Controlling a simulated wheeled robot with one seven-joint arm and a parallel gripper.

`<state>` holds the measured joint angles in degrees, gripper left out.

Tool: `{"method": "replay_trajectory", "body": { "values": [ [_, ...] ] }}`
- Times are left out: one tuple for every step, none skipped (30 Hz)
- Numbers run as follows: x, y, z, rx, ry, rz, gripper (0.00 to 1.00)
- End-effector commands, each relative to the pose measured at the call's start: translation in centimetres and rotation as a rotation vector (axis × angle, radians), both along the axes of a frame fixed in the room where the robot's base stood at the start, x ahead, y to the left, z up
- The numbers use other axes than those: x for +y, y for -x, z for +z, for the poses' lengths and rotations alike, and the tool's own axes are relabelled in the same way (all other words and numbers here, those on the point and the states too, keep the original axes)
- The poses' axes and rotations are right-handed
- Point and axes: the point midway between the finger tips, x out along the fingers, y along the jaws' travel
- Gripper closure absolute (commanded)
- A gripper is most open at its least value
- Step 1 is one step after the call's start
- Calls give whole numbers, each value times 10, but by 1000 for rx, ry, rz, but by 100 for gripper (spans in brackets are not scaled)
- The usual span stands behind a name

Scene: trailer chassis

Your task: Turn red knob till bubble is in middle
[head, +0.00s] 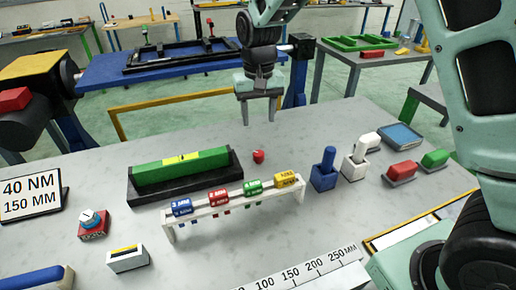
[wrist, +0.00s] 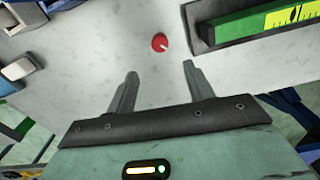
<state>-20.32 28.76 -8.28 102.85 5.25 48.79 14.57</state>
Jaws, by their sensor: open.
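The red knob (head: 258,156) is small and round and sits at the right end of the green level (head: 210,159) on its black base (head: 150,192). The wrist view shows the knob (wrist: 159,42) with a pale mark, just beyond my fingertips. A yellow vial (head: 175,159) is set in the level's top. In the wrist view the vial (wrist: 280,21) has a dark oval mark and is cut by the frame edge; I cannot tell whether the bubble is centred. My gripper (head: 259,118) is open and empty, pointing at the knob without touching it; its fingers (wrist: 160,70) straddle the knob's line.
A white rack (head: 235,209) with coloured tags stands in front of the level. Blue (head: 323,176) and white (head: 352,168) holders stand to the right. A 40 NM sign (head: 31,196) and a red block with a blue dial (head: 93,225) are left. Bare grey tabletop surrounds the knob.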

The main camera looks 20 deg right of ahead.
Motion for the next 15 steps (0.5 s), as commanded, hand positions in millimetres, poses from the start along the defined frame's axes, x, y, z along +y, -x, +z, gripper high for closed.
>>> {"method": "replay_trajectory", "body": {
  "values": [
    [0,1,-11,5,2,0,48],
    [0,1,-18,5,2,0,48],
    [0,1,-26,6,1,0,48],
    [0,1,-32,4,1,0,48],
    [0,1,-39,5,2,0,48],
    [0,1,-47,5,1,0,48],
    [0,1,-53,5,1,0,48],
    [0,1,-60,5,2,0,48],
    [-1,1,-68,5,2,-1,48],
    [-1,1,-74,5,2,0,48],
    [0,1,-79,4,1,0,48],
    [0,1,-86,5,1,0,48],
    [0,1,-91,4,1,0,48],
    [0,1,-96,3,0,0,48],
    [0,1,-101,4,0,0,48]
  ]
}}
